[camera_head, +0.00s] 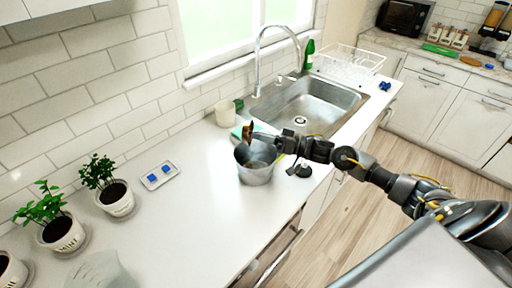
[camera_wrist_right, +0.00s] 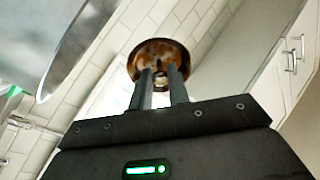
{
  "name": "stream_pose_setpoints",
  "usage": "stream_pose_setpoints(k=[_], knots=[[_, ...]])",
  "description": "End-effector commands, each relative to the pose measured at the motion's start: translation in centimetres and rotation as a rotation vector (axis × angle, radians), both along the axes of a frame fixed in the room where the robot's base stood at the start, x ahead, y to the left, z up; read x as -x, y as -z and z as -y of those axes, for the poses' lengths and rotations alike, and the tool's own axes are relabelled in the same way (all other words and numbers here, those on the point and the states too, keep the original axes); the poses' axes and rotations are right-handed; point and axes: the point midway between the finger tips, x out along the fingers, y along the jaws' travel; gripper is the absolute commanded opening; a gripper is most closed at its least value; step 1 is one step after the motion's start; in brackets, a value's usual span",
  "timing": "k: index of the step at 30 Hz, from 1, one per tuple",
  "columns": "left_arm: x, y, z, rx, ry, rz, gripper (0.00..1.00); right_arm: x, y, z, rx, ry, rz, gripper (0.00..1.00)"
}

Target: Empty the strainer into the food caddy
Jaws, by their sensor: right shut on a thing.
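The food caddy appears to be the grey metal bucket (camera_head: 257,176) on the counter left of the sink, open at the top; a grey metal rim (camera_wrist_right: 45,50) fills the upper left of the right wrist view. My right gripper (camera_head: 262,136) is above the bucket's rim, shut on a small brown, rusty-looking round strainer (camera_head: 248,131). In the wrist view the strainer (camera_wrist_right: 161,56) sits tilted between the fingertips (camera_wrist_right: 160,82). Some dark matter shows inside the bucket, too small to identify.
The steel sink (camera_head: 312,104) with its tall faucet lies behind. The counter front is clear.

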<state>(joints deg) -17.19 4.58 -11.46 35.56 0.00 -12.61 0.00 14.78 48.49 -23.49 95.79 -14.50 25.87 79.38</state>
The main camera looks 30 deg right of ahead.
Motion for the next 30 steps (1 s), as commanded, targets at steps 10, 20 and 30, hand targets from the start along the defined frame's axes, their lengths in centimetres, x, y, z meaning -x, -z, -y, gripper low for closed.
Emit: stream_pose_setpoints(k=[10, 20, 30], knots=[[0.0, -5.4, 0.0, 0.000, 0.000, -0.001, 0.36, -2.1, -0.1, -2.5, 0.288, 0.002, -0.227, 0.00], [0.0, -7.9, 0.0, 0.000, 0.000, 0.000, 0.36, -2.9, 0.1, -3.6, 0.457, -0.001, -0.352, 0.00], [0.0, -7.9, 0.0, 0.000, 0.000, -0.001, 0.36, -4.1, -0.9, -5.2, 0.699, 0.000, -0.545, 0.00]])
